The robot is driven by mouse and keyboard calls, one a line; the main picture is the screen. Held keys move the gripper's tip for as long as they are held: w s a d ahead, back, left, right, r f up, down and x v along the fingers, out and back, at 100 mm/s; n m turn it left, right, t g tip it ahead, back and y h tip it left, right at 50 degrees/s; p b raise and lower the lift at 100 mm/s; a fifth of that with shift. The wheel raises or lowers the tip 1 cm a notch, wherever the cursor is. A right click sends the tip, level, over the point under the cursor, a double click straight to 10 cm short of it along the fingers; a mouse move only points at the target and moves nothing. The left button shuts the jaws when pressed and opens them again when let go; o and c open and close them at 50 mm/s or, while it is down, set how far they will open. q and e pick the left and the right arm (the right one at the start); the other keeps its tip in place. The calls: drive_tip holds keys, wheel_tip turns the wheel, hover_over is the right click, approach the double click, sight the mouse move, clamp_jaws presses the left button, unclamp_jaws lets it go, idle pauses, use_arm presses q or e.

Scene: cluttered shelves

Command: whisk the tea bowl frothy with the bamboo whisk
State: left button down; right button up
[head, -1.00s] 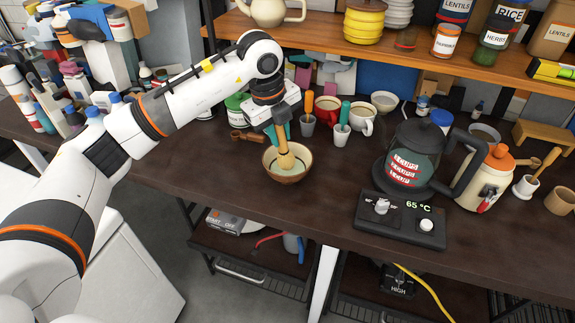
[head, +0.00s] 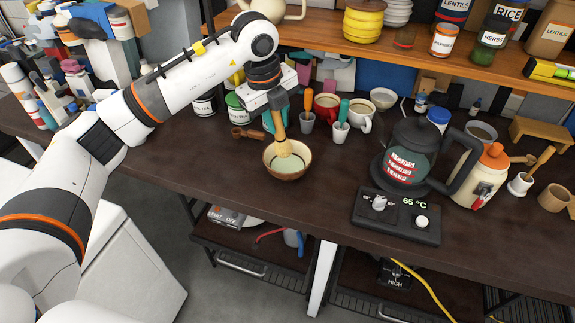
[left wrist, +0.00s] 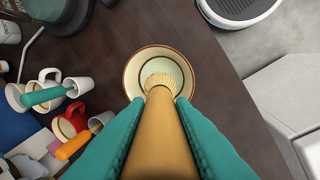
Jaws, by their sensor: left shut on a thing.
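The tea bowl (head: 288,173) stands on the dark counter, brown outside with a pale inside. It also shows in the left wrist view (left wrist: 133,77). The bamboo whisk (head: 283,140) is upright, its handle in my left gripper (head: 277,112) and its tines down inside the bowl. In the left wrist view the whisk (left wrist: 161,118) runs between my shut green fingers, with its tines over the pale bowl interior. Whether the tines touch the bowl's bottom is hidden. My right gripper is not in view.
A kettle (head: 410,150) stands on a black base showing 65 °C (head: 375,224), right of the bowl. Cups, including a red mug (head: 326,107) and a white mug (head: 361,120), stand close behind. A wooden scoop (head: 248,133) lies left. The counter front of the bowl is narrow.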

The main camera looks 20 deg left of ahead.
use_arm(q)
drive_tip(key=shift+r+p, duration=1.65)
drive_tip(key=shift+r, duration=0.9)
drive_tip(key=shift+a, duration=0.1)
